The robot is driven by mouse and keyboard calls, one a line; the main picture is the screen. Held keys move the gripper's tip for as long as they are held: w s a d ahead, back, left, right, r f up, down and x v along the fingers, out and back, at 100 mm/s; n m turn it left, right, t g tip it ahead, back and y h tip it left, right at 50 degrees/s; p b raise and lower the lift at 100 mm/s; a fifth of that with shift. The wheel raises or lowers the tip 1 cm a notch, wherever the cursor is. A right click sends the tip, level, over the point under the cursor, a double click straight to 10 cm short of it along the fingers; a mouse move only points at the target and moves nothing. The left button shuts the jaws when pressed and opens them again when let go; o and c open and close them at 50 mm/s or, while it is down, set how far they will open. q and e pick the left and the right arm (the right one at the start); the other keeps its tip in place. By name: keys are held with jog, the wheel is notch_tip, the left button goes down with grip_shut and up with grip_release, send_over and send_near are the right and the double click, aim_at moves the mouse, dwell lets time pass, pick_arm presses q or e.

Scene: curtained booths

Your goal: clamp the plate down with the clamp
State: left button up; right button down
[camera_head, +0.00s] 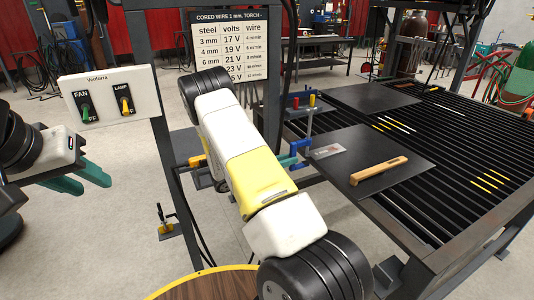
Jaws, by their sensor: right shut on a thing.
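A dark flat plate (365,145) lies on the slatted table at the right, its near corner over the table's front rail. A second dark plate (395,97) lies farther back. Blue parts (300,146) show at the near plate's left edge, just past my right arm; I cannot tell whether they belong to the clamp. An orange-and-black piece (197,161) shows left of that arm, mostly hidden. My left gripper (84,180) is at the far left, its teal fingers apart and empty, away from the plate.
A wooden-handled tool (379,171) and a small grey piece (327,151) lie on the near plate. A switch panel (108,98) stands near my left gripper. A round wooden top (215,284) is below.

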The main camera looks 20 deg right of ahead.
aim_at(299, 165)
jog(key=shift+w+d+r, duration=0.1)
jog(key=shift+d, duration=1.15)
jog(key=shift+w+d, duration=0.1)
jog(key=shift+d, duration=1.1)
jog(key=shift+d, duration=0.1)
jog(key=shift+f, duration=0.2)
jog(key=c, duration=1.3)
grip_release()
jog(key=shift+f, duration=0.1)
